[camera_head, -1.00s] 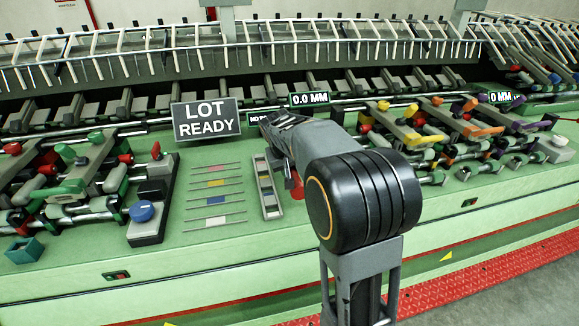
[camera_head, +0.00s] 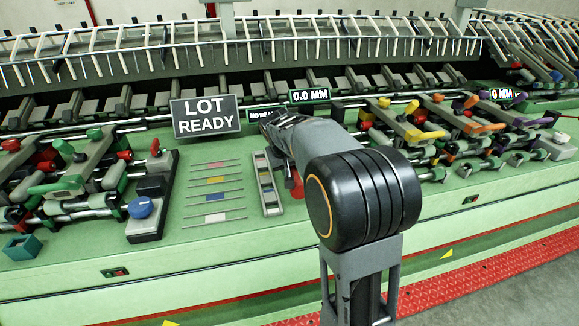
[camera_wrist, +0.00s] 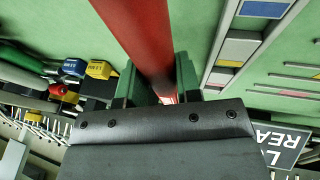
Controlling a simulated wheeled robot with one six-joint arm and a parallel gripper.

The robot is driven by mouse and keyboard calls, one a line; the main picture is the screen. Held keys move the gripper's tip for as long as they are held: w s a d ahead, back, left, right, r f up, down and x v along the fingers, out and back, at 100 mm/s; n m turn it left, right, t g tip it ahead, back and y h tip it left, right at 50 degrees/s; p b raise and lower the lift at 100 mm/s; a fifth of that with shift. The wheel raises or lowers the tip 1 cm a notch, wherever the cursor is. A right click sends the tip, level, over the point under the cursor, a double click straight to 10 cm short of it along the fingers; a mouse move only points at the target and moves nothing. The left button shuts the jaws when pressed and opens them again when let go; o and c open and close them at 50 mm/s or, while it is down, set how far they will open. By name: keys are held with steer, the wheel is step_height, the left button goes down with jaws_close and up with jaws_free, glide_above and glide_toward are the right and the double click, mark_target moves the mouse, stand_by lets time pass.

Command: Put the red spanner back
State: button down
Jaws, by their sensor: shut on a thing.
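The red spanner (camera_wrist: 138,30) fills the upper middle of the wrist view as a thick red shaft. My gripper (camera_wrist: 156,88) is shut on it, with one finger on each side. The spanner's far end is out of frame. In the head view only a small red patch (camera_head: 297,186) shows below my arm, which hides the jaws. A narrow grey tray (camera_head: 279,210) with coloured label blocks lies on the green bench just left of my gripper. It also shows right of the spanner in the wrist view (camera_wrist: 222,40), apart from it.
Thin tools or slots with pink, yellow, blue and white tags (camera_head: 215,194) lie left of the tray. A blue button box (camera_head: 146,228) and lever clamps (camera_head: 75,185) stand further left. More clamps (camera_head: 430,135) stand right. A "LOT READY" sign (camera_head: 205,118) stands behind.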

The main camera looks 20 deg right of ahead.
steer(key=shift+f+b, duration=0.4)
steer(key=shift+f, duration=0.1)
steer(key=c, duration=0.7)
jaws_free()
steer(key=shift+c, duration=0.2)
steer(key=shift+f, duration=0.1)
steer(key=shift+r+p, duration=3)
steer(key=shift+r, duration=1.1)
